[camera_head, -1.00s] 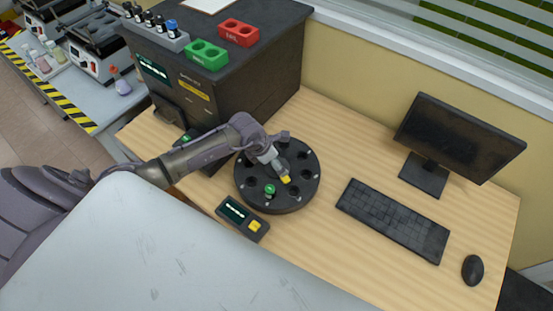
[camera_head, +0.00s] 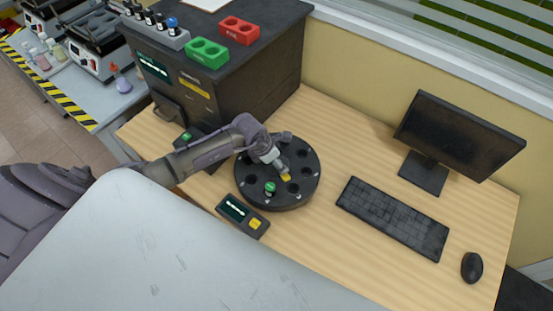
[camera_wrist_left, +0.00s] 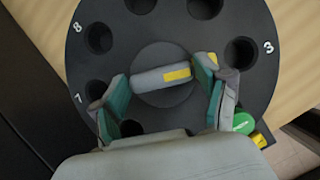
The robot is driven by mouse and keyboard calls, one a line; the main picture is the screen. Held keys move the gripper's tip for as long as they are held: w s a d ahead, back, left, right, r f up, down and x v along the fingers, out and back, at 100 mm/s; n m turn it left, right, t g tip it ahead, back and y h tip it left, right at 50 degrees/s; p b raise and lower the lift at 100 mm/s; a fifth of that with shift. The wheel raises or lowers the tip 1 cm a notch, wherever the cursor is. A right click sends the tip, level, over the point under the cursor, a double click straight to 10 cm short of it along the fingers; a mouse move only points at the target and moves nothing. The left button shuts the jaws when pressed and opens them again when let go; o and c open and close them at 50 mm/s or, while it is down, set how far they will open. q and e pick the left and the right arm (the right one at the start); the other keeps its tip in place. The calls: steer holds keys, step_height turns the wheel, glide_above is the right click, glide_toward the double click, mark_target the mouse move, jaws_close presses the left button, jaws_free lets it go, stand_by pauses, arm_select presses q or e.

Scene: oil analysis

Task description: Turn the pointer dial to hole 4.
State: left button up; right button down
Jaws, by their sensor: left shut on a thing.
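The round black dial (camera_head: 252,199) lies on the wooden desk, with a ring of holes. In the left wrist view the dial (camera_wrist_left: 165,25) shows numbers 7 and 8 at left and 3 at right; I cannot make out a 4. Its grey pointer (camera_wrist_left: 150,80) has a yellow tip (camera_wrist_left: 177,74), which points right in that view, toward the side marked 3. In the head view the yellow tip (camera_head: 286,177) shows beside my left gripper (camera_head: 276,165). The left gripper (camera_wrist_left: 163,75) is shut on the pointer, with a finger toward each end. My right gripper is not in view.
A green-capped vial (camera_head: 270,187) stands in a front hole of the dial. A small display box (camera_head: 243,216) with a yellow button sits in front. A keyboard (camera_head: 392,219), monitor (camera_head: 460,135) and mouse (camera_head: 472,268) are to the right. A dark cabinet (camera_head: 245,90) stands behind.

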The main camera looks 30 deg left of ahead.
arm_select(q)
steer(key=shift+f+b, duration=0.15)
steer(key=shift+b, duration=0.3)
steer(key=m+g+b, duration=0.1)
steer(key=m+b, duration=0.2)
steer(key=b, duration=0.2)
steer(key=m+g+h+b, duration=0.1)
steer(key=m+b, duration=0.3)
steer(key=b, duration=0.2)
steer(key=shift+w+a+f+m+h, duration=0.1)
steer(key=shift+f+m+h, duration=0.05)
steer(key=shift+m+h, duration=0.15)
steer(key=shift+r+m+g+b, duration=0.2)
steer(key=shift+m+g+b, duration=0.35)
steer(key=shift+b, duration=0.3)
steer(key=o, duration=1.2)
steer(key=shift+c, duration=0.2)
steer(key=shift+r, duration=0.15)
steer(key=shift+a+r, duration=0.2)
steer(key=shift+r, duration=0.1)
steer(key=v, duration=1.1)
